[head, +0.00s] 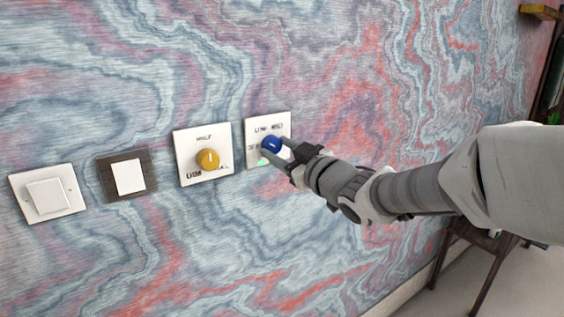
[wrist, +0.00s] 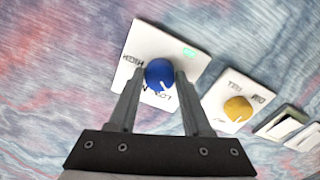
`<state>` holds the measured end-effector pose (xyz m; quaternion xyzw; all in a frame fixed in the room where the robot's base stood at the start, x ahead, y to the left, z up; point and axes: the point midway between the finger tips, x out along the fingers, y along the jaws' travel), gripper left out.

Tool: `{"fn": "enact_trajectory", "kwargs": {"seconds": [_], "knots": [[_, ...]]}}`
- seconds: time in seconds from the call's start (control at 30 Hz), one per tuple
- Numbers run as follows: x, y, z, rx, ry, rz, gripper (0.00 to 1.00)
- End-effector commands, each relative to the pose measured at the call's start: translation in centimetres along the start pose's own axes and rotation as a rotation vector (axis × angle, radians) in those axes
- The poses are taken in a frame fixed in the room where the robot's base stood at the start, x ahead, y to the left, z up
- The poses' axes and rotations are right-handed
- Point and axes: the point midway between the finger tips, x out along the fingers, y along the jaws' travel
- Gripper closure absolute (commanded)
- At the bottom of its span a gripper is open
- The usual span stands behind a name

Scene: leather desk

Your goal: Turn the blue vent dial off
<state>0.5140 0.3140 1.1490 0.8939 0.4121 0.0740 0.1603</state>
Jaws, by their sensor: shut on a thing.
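The blue vent dial (head: 271,145) sits on a square white wall plate (head: 282,123) with printed labels and a small green patch at its lower edge. My gripper (head: 273,150) reaches in from the right, with a finger on either side of the dial. In the wrist view the blue dial (wrist: 159,74) lies between the two fingertips (wrist: 158,80), and the gripper is shut on it.
A yellow dial (head: 208,159) on its own white plate is just left of the blue one. Further left are a dark-framed switch (head: 129,176) and a white switch (head: 47,194). Dark furniture (head: 470,250) stands at the lower right. The wall above the plates is clear.

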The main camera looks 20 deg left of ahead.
Motion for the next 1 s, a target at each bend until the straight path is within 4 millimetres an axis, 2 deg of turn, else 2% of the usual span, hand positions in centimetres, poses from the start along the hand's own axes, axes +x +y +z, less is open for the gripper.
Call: {"fn": "enact_trajectory", "kwargs": {"seconds": [0.5, 1.0], "knots": [[0.01, -0.08, 0.22, -0.449, 0.001, 0.0, 1.0], [0.01, 0.07, 0.05, -0.635, -0.001, -0.001, 1.0]]}}
